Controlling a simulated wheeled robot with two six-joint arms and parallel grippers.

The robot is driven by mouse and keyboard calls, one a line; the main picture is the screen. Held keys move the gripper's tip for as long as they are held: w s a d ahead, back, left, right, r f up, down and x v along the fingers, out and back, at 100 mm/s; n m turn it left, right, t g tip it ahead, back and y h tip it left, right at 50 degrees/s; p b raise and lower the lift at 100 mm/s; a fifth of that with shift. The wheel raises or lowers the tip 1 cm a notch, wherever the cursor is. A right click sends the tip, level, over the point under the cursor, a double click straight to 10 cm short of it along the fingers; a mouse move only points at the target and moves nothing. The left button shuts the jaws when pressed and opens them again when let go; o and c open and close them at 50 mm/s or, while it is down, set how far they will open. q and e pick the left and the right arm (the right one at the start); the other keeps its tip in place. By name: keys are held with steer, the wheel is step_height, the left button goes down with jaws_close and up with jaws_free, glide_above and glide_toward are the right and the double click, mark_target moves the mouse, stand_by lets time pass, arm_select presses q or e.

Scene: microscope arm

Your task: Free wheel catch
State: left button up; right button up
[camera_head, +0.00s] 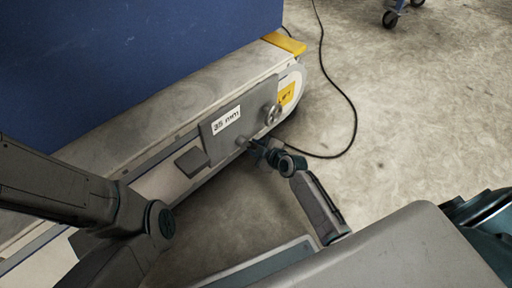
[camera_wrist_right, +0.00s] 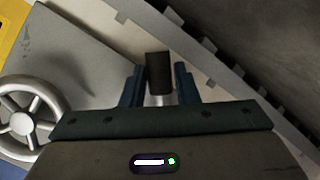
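A grey plate with a "35 mm" label (camera_head: 226,120) is on the side of a long, pale machine bed. A metal handwheel (camera_head: 273,114) is at its right end and also shows at the left of the right wrist view (camera_wrist_right: 28,125). A small catch knob (camera_head: 241,141) sticks out below the wheel. In the wrist view it is a dark block on a bright shaft (camera_wrist_right: 158,72). My right gripper (camera_head: 256,148) is at this knob, its fingers (camera_wrist_right: 160,78) on either side with narrow gaps visible. My left gripper is out of the head view.
A dark block (camera_head: 191,162) sticks out at the plate's lower left. A blue panel (camera_head: 130,50) rises behind the bed. A black cable (camera_head: 353,110) lies on the floor at right. A blue wheeled stand (camera_head: 392,15) is far off. The floor at right is mostly clear.

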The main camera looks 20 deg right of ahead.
steer(key=o, duration=0.3)
steer(key=shift+f, duration=0.1)
steer(key=p+v, duration=0.5)
steer(key=v, duration=0.6)
